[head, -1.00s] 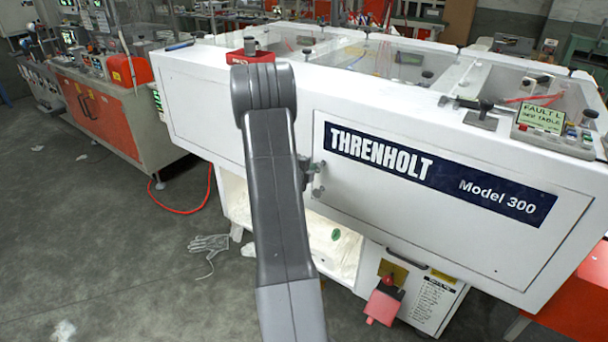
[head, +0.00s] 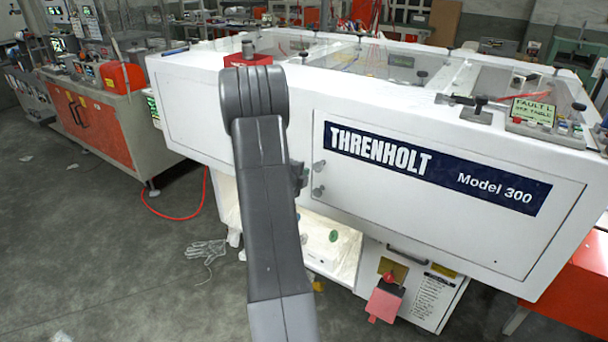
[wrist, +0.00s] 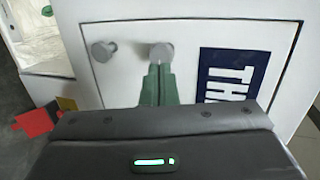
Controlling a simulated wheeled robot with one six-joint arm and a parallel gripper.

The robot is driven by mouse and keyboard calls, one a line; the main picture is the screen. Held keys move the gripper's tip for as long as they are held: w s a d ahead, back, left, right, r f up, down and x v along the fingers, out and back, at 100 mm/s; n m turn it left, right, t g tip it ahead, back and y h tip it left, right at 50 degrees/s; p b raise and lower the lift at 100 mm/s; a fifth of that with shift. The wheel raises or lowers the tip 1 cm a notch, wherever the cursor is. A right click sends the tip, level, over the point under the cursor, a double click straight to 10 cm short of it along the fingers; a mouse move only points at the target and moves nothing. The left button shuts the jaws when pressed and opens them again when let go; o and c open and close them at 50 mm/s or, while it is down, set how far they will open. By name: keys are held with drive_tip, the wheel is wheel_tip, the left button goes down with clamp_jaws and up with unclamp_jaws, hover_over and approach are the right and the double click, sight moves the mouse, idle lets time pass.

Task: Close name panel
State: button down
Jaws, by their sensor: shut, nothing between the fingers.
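The name panel (head: 420,225) on the front of the white machine bears a dark blue plate (head: 435,172) reading THRENHOLT Model 300. A thin dark seam outlines the panel, and it looks flush with the front around it. Two grey knobs sit at its left edge, an upper knob (head: 318,167) and a lower knob (head: 318,191). The wrist view shows the panel (wrist: 125,85) with both knobs. My gripper (wrist: 160,68) has its green fingers together, with the tips just in front of one knob (wrist: 161,52); I cannot tell if they touch. In the head view my arm hides most of it.
An open bay (head: 335,255) lies below the panel, with a red tag (head: 384,305) hanging to its right. A grey glove (head: 206,249) and a red hose (head: 175,217) lie on the floor. A fault sign (head: 534,111) stands on the machine top. The floor at left is mostly clear.

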drive_tip(key=a+b+v, duration=0.1)
drive_tip(key=v, duration=0.8)
drive_tip(key=shift+w+f, duration=0.15)
drive_tip(key=shift+w, duration=0.1)
drive_tip(key=shift+d, duration=0.1)
